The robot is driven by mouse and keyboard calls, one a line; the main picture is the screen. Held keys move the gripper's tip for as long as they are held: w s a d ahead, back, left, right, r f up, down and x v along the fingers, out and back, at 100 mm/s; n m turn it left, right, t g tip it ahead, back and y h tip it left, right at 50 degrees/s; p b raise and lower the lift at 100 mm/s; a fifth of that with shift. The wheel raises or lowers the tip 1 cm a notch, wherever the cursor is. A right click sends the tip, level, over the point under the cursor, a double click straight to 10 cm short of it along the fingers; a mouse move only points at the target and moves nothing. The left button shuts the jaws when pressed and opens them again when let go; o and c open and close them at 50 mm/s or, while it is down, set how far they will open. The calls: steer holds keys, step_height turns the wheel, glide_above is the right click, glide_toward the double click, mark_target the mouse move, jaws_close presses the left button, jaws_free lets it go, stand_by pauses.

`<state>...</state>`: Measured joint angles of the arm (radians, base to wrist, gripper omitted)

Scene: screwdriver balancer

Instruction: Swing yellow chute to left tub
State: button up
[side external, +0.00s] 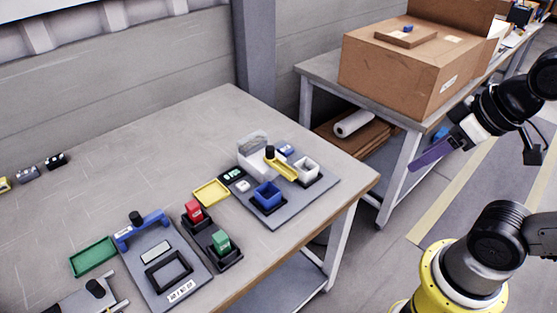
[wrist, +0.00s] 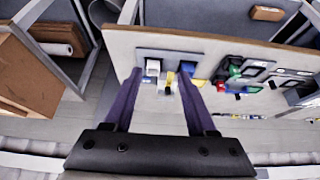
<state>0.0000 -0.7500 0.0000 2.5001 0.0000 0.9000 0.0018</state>
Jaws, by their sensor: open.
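The yellow chute (side external: 283,167) is a short bar with a black knob at its back end, on a grey board (side external: 276,221) near the table's right corner. Its front end points between a blue tub (side external: 267,196) on the left and a white tub (side external: 306,168) on the right, looking nearer the white one. In the wrist view the chute (wrist: 170,77) is small, between the white tub (wrist: 153,66) and the blue tub (wrist: 188,68). My gripper (side external: 428,154) is open and empty, well right of the table; its purple fingers (wrist: 160,80) are apart in the wrist view.
A clear plastic housing (side external: 252,154) stands behind the chute. Left of the board are a yellow tray (side external: 211,191), red block (side external: 194,211), green block (side external: 221,242) and a blue-handled fixture (side external: 142,229). A cardboard box (side external: 405,75) sits on the back bench. The table's rear is mostly clear.

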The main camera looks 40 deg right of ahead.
steer(key=w+a+r+m+g, duration=0.1)
steer(key=w+r, duration=0.5)
steer(key=w, duration=0.3)
steer(key=w+r+m+g, duration=0.1)
steer(key=w+r+m, duration=0.1)
steer(key=w+r, duration=0.55)
steer(key=g, duration=0.3)
glide_above(270, 148)
step_height(270, 148, down, 17)
steer(key=shift+g, duration=0.3)
step_height(270, 148, down, 14)
steer(key=shift+r, duration=0.1)
jaws_close()
